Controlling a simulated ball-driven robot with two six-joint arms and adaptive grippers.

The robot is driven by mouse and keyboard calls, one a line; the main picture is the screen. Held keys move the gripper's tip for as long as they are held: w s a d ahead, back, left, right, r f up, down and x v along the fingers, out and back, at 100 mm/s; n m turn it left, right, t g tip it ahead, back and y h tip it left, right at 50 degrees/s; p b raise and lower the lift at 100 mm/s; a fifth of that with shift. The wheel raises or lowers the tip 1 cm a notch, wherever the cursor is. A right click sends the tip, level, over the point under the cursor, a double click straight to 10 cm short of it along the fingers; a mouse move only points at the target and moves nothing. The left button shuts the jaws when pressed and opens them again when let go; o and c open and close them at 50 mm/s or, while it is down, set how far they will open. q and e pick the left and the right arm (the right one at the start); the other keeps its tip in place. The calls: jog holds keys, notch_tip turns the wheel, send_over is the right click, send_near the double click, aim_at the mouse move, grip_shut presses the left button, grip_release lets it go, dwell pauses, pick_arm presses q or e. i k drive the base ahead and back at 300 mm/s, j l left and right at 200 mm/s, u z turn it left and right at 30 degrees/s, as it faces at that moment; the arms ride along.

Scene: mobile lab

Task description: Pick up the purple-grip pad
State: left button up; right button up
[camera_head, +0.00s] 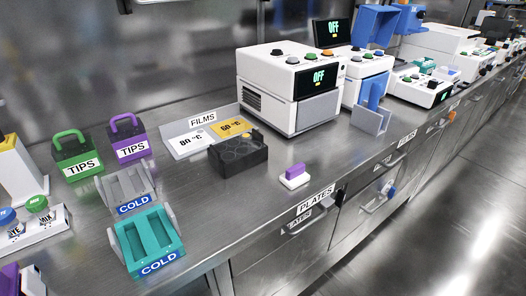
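The purple-grip pad (294,176) is a small white block with a purple grip on top. It sits upright on the steel counter (240,213), near the front edge and above the PLATES label. It stands clear of other things, to the right of a black rack. Neither my left nor my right gripper shows in the head view.
A black rack (238,153) and a FILMS tray (188,127) stand left of the pad. A white machine reading OFF (290,89) stands behind it. TIPS boxes (131,137) and a teal COLD rack (148,240) are further left. Counter around the pad is bare.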

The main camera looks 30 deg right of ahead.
aim_at(295, 176)
jog(key=z, duration=1.25)
